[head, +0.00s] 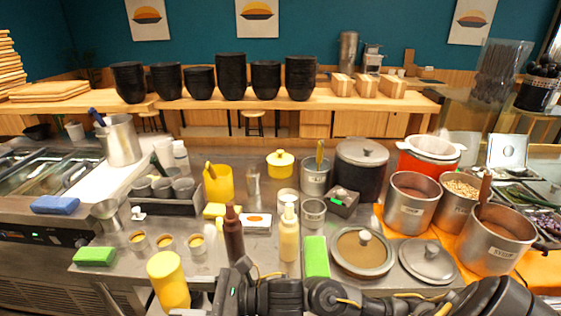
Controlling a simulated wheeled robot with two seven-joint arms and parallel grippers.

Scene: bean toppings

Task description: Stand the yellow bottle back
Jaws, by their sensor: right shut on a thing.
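The yellow bottle (169,280) is at the lower left, near the counter's front edge, and leans slightly. Its broad plain end is up; no nozzle shows and its lower end is close to the bottom of the picture. My right gripper (204,292) reaches in from the right and is shut on the bottle's right side. The fingertips are small and partly hidden in this view. A dark brown bottle (234,238) and a cream bottle (289,237) stand upright on the steel counter beyond my right arm. My left gripper is not in view.
Several small cups with yellow contents (166,243) stand behind the yellow bottle. A green block (95,256) lies to the left, another green block (316,257) right of the cream bottle. A lidded pan (361,252) and steel pots (411,203) fill the right side.

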